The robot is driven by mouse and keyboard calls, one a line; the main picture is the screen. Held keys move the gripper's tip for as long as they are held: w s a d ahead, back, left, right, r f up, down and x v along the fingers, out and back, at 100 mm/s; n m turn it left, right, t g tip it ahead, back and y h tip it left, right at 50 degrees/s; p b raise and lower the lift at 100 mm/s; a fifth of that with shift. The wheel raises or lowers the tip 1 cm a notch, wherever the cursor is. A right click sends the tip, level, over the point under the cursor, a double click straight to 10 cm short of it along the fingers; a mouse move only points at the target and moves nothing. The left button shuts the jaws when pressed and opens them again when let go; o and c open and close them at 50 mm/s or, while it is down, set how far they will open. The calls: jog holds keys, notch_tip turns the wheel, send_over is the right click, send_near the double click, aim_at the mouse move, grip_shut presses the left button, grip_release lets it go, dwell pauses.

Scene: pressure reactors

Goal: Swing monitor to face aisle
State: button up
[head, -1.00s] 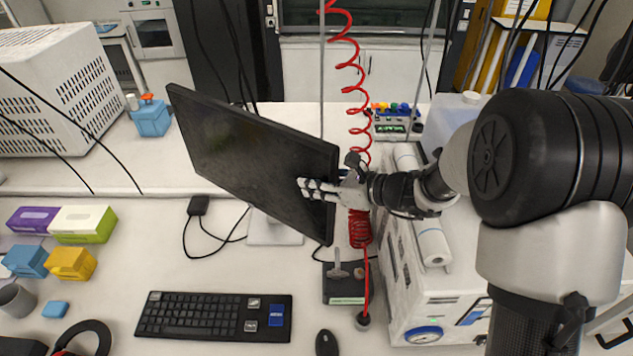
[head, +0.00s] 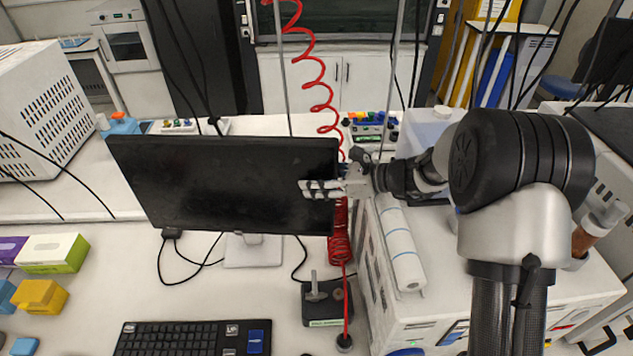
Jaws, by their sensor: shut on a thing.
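The monitor (head: 225,183) is a black flat screen on a white stand (head: 253,250), left of centre on the white bench. Its screen faces nearly straight towards my head camera, with its right edge slightly higher in the picture than its lower left corner. My gripper (head: 318,189) reaches in from the right and is shut on the monitor's right edge, with its fingers across the front of the frame. The back of the monitor and whatever finger part lies behind it are hidden.
A red coiled hose (head: 338,245) hangs just right of the monitor. A black device (head: 324,301) stands below it, and a white machine (head: 440,290) fills the right. A keyboard (head: 195,338) lies in front. Black cables (head: 185,262) trail left of the stand.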

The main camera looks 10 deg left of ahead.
jog(key=shift+r, duration=0.2)
jog(key=o, duration=1)
jog(key=shift+a, duration=0.1)
jog(key=shift+o, duration=0.2)
jog(key=shift+a+f, duration=0.1)
jog(key=shift+f, duration=0.05)
jog(key=v, duration=1.2)
jog(key=shift+s, duration=0.1)
jog(key=shift+c, duration=0.6)
